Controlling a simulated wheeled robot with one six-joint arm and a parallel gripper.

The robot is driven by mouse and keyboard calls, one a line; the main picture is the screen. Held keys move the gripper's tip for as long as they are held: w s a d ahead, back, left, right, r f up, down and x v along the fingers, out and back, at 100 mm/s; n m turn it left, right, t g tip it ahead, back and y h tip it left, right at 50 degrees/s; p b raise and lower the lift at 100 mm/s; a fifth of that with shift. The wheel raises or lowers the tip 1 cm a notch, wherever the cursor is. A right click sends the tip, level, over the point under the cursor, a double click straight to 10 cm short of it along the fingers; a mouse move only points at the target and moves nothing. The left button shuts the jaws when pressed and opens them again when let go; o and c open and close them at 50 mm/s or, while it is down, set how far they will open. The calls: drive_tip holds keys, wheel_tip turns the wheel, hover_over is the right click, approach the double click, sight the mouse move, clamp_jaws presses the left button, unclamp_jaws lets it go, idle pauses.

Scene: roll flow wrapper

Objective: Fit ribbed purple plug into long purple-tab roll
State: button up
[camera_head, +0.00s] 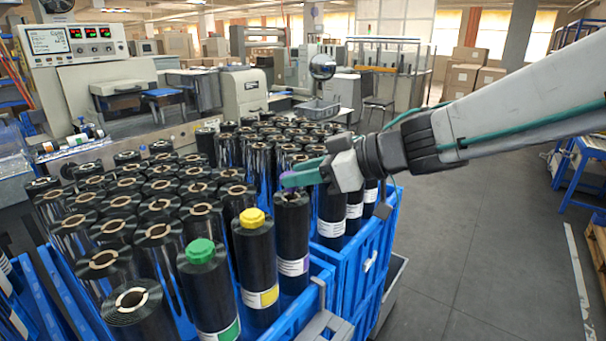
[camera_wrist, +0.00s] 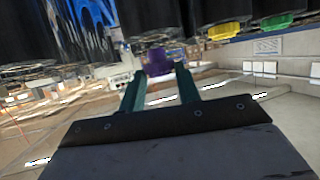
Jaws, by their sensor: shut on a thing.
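The ribbed purple plug (camera_wrist: 158,62) is held between the two green fingers of my gripper (camera_wrist: 159,76) in the wrist view. In the head view my gripper (camera_head: 290,177) comes in from the right, and only a little of the plug shows, mostly hidden by a finger. The long black roll with a purple mark on its white label (camera_head: 293,266) stands upright below the gripper. Its top (camera_head: 292,198) is partly overlapped by the fingers. The plug appears just above that top; any contact is not clear.
A roll with a yellow plug (camera_head: 252,218) stands to the left, then one with a green plug (camera_head: 200,251). Several black rolls crowd the blue crates (camera_head: 348,262). A control box (camera_head: 75,40) stands behind at left. Grey floor (camera_head: 460,250) is open at right.

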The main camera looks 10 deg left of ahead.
drive_tip(key=shift+r, duration=0.35)
idle(0.6)
drive_tip(key=shift+r, duration=0.35)
idle(0.6)
drive_tip(key=o, duration=0.7)
drive_tip(key=shift+c, duration=0.2)
drive_tip(key=shift+d+r, duration=0.1)
drive_tip(key=v, duration=1)
drive_tip(key=shift+d, duration=0.35)
drive_tip(key=shift+r, duration=0.15)
